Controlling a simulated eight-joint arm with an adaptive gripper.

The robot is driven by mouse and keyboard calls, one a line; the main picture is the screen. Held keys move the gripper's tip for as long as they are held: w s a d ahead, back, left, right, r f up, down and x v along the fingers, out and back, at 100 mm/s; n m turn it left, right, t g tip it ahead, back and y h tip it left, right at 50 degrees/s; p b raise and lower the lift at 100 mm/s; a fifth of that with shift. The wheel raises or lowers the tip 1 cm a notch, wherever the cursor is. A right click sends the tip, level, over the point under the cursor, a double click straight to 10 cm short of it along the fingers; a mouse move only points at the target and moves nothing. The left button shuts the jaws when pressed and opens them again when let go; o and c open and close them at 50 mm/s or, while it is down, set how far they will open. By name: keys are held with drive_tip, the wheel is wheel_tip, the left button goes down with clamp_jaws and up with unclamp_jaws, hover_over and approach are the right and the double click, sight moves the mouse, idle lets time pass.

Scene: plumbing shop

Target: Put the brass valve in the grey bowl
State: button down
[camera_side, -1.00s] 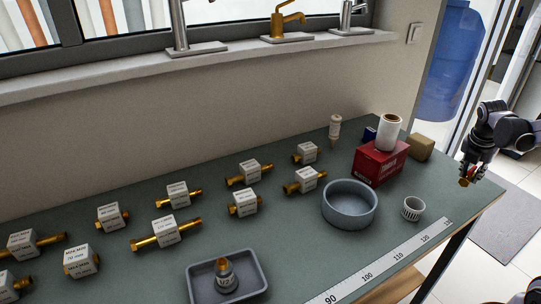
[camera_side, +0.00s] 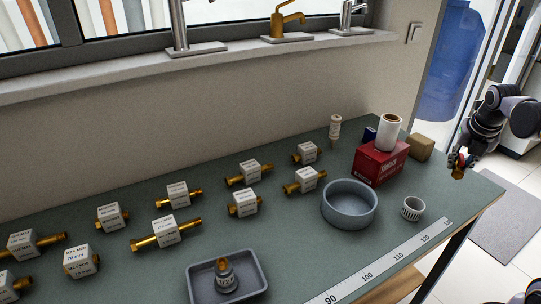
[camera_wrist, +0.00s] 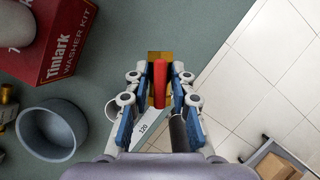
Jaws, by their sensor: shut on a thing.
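My gripper (camera_side: 461,163) is shut on the brass valve (camera_side: 458,174) and holds it raised at the right end of the bench. In the wrist view the valve's red handle (camera_wrist: 159,84) lies between the fingers of my gripper (camera_wrist: 155,95), with some brass showing at its far end; the fingers hide the rest. The grey bowl (camera_side: 350,221) stands on the bench, left of my gripper. It also shows at the left of the wrist view (camera_wrist: 50,153). The valve is apart from the bowl.
A red box (camera_side: 379,164) with a white roll (camera_side: 389,133) on top stands behind the bowl. A small white slotted cup (camera_side: 412,209) is right of it. Several brass fittings with white labels and a grey tray (camera_side: 195,283) lie to the left.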

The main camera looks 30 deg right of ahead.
drive_tip(key=w+a+n+t+y, duration=0.1)
drive_tip(key=w+a+n, duration=0.2)
drive_tip(key=a, duration=0.5)
drive_tip(key=w+a+n+t+y, duration=0.1)
drive_tip(key=w+a+n, duration=0.25)
drive_tip(key=a, duration=0.35)
approach(345, 205)
drive_tip(key=shift+w+d+f, duration=0.2)
drive_tip(key=shift+w+f, duration=0.05)
drive_tip(key=shift+w, duration=0.25)
drive_tip(key=shift+w+d+f, duration=0.2)
drive_tip(key=shift+w+f, duration=0.05)
drive_tip(key=shift+w, duration=0.2)
drive_tip(key=shift+a+f, duration=0.1)
drive_tip(key=shift+f, duration=2)
drive_tip(key=shift+f, duration=0.1)
drive_tip(key=c, duration=1.1)
unclamp_jaws()
drive_tip(key=shift+c, duration=0.2)
